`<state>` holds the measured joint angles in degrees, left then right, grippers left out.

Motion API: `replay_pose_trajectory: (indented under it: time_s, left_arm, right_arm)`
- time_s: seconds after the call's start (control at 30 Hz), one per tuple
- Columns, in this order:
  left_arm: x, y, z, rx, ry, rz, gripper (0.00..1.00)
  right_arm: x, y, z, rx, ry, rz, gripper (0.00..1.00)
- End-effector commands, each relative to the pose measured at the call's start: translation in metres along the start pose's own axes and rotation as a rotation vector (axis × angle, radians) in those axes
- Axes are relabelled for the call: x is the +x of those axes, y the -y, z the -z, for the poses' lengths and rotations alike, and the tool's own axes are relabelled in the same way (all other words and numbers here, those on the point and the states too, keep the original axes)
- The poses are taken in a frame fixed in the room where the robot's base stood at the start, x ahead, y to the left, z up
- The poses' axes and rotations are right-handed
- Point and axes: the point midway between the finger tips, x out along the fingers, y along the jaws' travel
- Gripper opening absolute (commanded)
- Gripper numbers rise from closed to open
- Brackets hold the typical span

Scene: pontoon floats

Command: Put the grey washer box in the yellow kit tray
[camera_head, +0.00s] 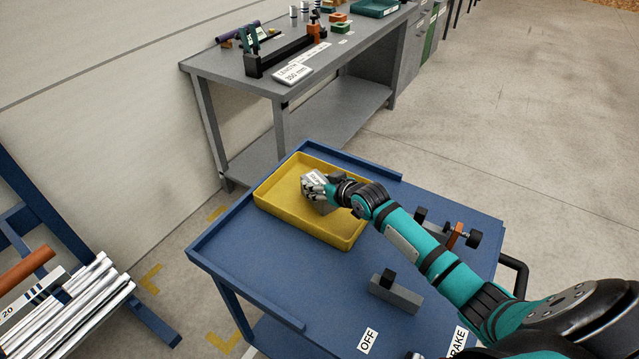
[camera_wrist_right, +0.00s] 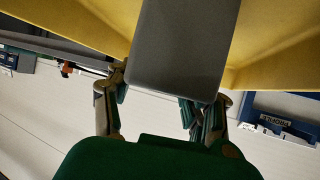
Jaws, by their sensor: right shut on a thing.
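The yellow kit tray (camera_head: 275,205) lies on the blue cart top, its yellow walls also showing in the right wrist view (camera_wrist_right: 275,60). My right gripper (camera_head: 320,187) is over the inside of the tray, within its rim in the head view. It is shut on the grey washer box (camera_head: 324,208), which is mostly hidden by the fingers there. In the right wrist view the box (camera_wrist_right: 180,45) shows large and plain grey between the two fingers (camera_wrist_right: 158,100). I cannot tell whether the box touches the tray floor. My left gripper is not in view.
The blue cart (camera_head: 290,270) has raised edges. A grey block with a black knob (camera_head: 396,293) and an orange-and-black part (camera_head: 455,236) are on its right side. A grey workbench (camera_head: 230,68) stands behind. A rack of metal tubes (camera_head: 75,305) is at left.

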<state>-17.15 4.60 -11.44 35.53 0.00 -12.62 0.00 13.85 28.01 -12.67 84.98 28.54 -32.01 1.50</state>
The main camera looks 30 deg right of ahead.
Motion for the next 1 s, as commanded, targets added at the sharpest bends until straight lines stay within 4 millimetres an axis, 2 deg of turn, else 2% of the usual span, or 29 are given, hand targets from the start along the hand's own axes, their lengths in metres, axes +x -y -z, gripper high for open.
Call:
replay_pose_trajectory:
  time_s: [0.27,0.3,0.43,0.47,0.8,0.87,1.0]
  left_arm:
    - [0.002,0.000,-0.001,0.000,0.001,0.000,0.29]
    - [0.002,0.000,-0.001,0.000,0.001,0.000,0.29]
    - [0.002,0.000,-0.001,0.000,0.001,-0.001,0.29]
    - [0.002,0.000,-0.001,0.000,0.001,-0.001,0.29]
    - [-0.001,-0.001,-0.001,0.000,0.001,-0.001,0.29]
    - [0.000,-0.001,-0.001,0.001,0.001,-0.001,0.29]
    - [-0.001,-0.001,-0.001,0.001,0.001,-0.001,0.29]
  right_arm:
    - [0.002,0.000,-0.001,0.000,-0.004,0.000,0.00]
    - [0.001,0.000,-0.002,0.000,-0.001,0.000,0.56]
    - [0.001,0.000,-0.002,0.000,0.000,0.000,0.73]
    - [0.001,0.000,-0.002,0.000,0.000,0.000,0.76]
    - [-0.002,0.000,0.002,0.000,0.000,0.000,0.76]
    - [-0.009,0.000,0.000,-0.001,0.001,0.000,0.76]
    - [-0.035,0.000,0.000,-0.002,0.001,0.001,0.76]
